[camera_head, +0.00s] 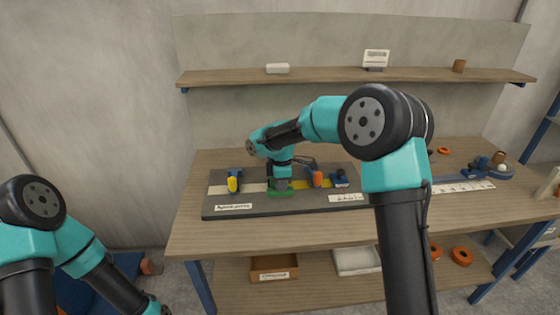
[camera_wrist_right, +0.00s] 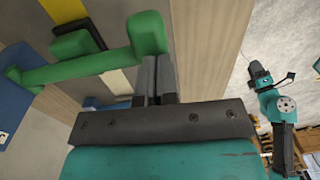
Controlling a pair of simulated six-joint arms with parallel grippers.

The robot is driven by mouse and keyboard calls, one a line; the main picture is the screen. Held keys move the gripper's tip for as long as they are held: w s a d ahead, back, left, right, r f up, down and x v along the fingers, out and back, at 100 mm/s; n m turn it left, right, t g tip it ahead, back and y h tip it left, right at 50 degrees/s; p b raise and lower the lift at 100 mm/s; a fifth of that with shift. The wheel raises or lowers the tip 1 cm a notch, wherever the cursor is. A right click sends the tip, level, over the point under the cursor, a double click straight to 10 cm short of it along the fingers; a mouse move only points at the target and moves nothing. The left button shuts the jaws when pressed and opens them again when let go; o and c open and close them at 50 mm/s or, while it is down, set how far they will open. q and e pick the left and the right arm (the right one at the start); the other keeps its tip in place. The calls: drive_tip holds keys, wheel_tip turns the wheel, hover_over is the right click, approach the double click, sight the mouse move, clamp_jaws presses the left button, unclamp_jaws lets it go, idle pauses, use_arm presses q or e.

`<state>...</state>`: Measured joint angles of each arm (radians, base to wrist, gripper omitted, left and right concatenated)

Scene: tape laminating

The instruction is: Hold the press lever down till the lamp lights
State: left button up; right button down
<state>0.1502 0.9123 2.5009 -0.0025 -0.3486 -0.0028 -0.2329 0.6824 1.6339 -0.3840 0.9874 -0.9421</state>
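The green press lever (camera_wrist_right: 80,70) runs across the upper left of the right wrist view, with a thick rounded end (camera_wrist_right: 148,36). My right gripper (camera_wrist_right: 155,68) has its two dark fingers side by side, apparently shut, with no object seen between them. Their tips are at the lever's rounded end; I cannot tell whether they touch it. In the head view my right gripper (camera_head: 282,181) is low over the green press part (camera_head: 281,193), largely hiding it. My left arm hangs at the lower left; its gripper's fingers cannot be made out. I cannot pick out a lamp.
The dark board (camera_head: 245,200) lies on the wooden bench (camera_head: 215,239). A yellow-topped blue piece (camera_head: 232,182) and an orange piece (camera_head: 318,179) flank the press closely. Another blue fixture (camera_head: 341,178) is further right. The bench's front strip is clear left of my right arm.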

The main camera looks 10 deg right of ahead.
drive_tip(key=shift+s+f, duration=0.3)
drive_tip(key=shift+f, duration=0.3)
wheel_tip(320, 180, up, 15)
drive_tip(key=shift+w, duration=0.25)
